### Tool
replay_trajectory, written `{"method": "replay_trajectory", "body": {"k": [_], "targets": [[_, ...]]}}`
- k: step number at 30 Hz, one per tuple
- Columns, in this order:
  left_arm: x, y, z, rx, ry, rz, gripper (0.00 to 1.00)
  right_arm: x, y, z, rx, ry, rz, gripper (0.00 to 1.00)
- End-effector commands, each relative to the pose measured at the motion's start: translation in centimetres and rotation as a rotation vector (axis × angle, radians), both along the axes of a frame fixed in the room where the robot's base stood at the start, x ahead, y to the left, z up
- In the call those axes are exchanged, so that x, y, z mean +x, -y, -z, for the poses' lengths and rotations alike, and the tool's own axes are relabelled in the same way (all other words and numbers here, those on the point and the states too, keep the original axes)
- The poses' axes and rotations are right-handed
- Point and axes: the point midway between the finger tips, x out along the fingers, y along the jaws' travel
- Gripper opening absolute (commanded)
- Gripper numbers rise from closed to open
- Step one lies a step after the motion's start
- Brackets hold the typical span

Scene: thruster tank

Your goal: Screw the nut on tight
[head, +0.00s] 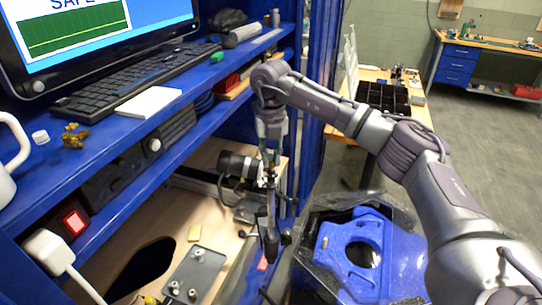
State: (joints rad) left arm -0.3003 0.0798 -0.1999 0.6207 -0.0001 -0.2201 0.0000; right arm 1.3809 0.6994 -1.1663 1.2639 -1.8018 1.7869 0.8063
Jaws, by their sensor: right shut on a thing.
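My right gripper (268,158) points straight down at the top of a thin upright metal fitting (271,205). Its fingers are small and dark in this view and look closed on a small part there, most likely the nut. The nut itself is hidden between the fingers, so I cannot tell how it sits on its thread. A black and silver cylinder (238,165) is mounted just left of the fingers. My left gripper is not in view.
A grey plate (208,270) with several small metal fittings lies on the wooden surface at lower left. A blue housing (335,245) with a round opening stands right of the fitting. Blue shelves with a keyboard (125,80) and a monitor (95,30) rise at left.

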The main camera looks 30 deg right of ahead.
Motion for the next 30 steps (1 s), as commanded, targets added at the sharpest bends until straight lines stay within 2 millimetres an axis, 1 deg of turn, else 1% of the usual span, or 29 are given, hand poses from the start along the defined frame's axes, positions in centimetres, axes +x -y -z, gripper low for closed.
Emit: {"method": "replay_trajectory", "body": {"k": [14,30], "targets": [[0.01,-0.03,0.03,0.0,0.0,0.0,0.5,0.0,0.01,0.04,0.0,0.0,0.0,0.0],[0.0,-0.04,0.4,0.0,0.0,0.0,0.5,0.0,0.02,0.77,0.0,0.0,0.0,0.0]]}}
